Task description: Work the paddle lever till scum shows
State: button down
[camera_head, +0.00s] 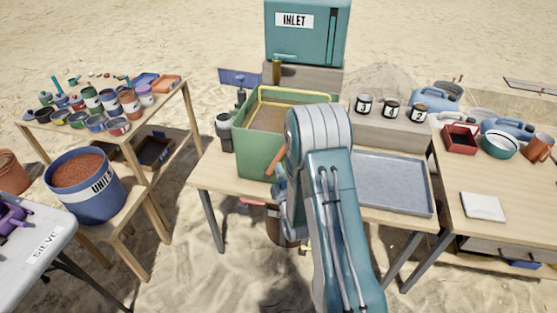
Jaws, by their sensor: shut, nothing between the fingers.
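A green open tank (259,150) with a yellow frame around its top stands on the middle table. The part of its contents that shows is flat and brown (268,117); I cannot make out scum on it. A slanted orange bar (247,163) shows at the tank's right front, close to my arm's wrist links. It may be the paddle lever, but I cannot tell. My arm rises in front of the tank and covers its right side. My gripper does not show, so I cannot see whether it touches the bar.
A teal box marked INLET (300,35) stands behind the tank. A grey tray (393,181) lies right of my arm, with numbered cups (391,109) behind it. Left are a UNIT 5 bucket (92,203) and a table of pots (100,127). A bucket hangs or stands below the tank.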

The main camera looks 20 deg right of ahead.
aim_at(278, 158)
jog(key=s+d+f+n+t, duration=0.1)
jog(key=s+d+f+n, duration=0.3)
jog(key=n, duration=1.4)
jog(key=s+d+f+n, duration=0.1)
jog(key=s+d+n, duration=0.3)
jog(key=n, duration=1.4)
jog(key=a+x, duration=0.1)
jog(key=x, duration=1.3)
jog(key=shift+a+r+y, duration=0.3)
jog(key=shift+a, duration=0.35)
